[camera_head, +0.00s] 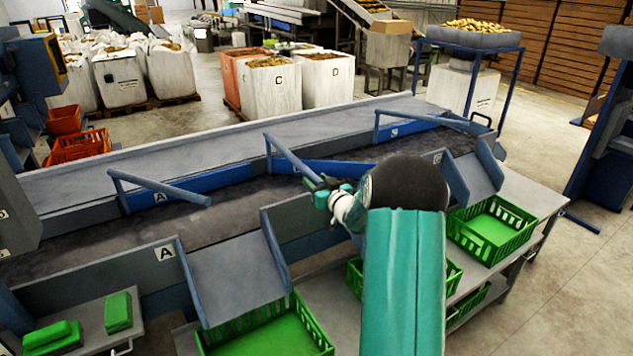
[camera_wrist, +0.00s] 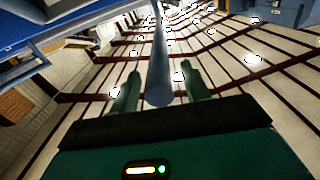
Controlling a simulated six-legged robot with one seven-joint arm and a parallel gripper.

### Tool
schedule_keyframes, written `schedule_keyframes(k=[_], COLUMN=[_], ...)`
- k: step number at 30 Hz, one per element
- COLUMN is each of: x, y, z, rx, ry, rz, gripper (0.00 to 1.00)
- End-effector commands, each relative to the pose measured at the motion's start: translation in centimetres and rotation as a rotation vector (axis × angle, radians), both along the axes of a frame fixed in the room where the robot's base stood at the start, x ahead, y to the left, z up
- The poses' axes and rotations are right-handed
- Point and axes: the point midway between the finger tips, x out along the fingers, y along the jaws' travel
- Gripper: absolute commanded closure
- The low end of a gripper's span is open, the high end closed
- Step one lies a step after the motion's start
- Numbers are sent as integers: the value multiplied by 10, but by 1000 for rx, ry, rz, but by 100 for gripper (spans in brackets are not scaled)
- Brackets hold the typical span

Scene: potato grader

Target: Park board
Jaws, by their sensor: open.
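Three diverter boards with blue-grey handle bars stand along the dark belt: a left one marked A (camera_head: 160,188), a middle one (camera_head: 288,152) and a right one (camera_head: 425,118). My gripper (camera_head: 326,187) is at the near end of the middle board's bar. In the wrist view, a grey-blue bar (camera_wrist: 159,60) runs between the two fingers of my gripper (camera_wrist: 160,78), its rounded end towards the palm. The fingers are open, with a gap on each side of the bar. My arm hides part of the belt and the middle chute.
Green crates (camera_head: 265,335) and (camera_head: 495,230) stand under the chutes (camera_head: 235,280) on the near bench. Green blocks (camera_head: 118,312) lie on a tray at lower left. Behind the belt are potato sacks (camera_head: 325,78) and orange crates (camera_head: 80,147).

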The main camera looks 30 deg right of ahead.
Motion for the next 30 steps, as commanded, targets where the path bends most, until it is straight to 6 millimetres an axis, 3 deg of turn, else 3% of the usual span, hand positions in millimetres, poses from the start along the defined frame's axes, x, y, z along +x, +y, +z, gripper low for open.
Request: schedule_keyframes(k=[11, 18, 30], x=[7, 7, 8], y=[-1, -1, -5], z=[0, 0, 0], rx=[1, 0, -1], ry=[0, 0, 1], rz=[1, 1, 9], gripper=[55, 100, 100])
